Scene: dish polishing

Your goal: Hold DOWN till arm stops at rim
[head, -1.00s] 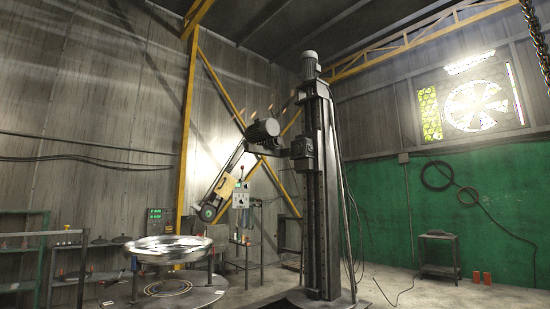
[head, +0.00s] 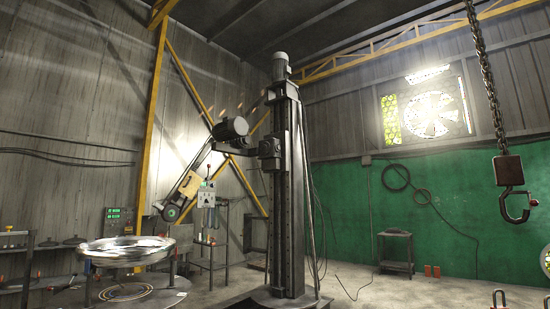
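A shiny metal dish (head: 125,249) lies on a round stand (head: 130,293) at the lower left. A polishing arm (head: 187,180) slants down and left from a motor (head: 231,128) on a tall dark column (head: 287,190). The arm ends in a wheel (head: 171,213), which shows above and to the right of the dish rim, apart from it in the picture. A control box with buttons (head: 206,197) stands behind the arm. My gripper is not in view.
A chain hook (head: 517,200) hangs at the right. A small table (head: 396,248) stands by the green wall (head: 440,205). Shelves (head: 16,260) stand at the far left. Open floor lies right of the column.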

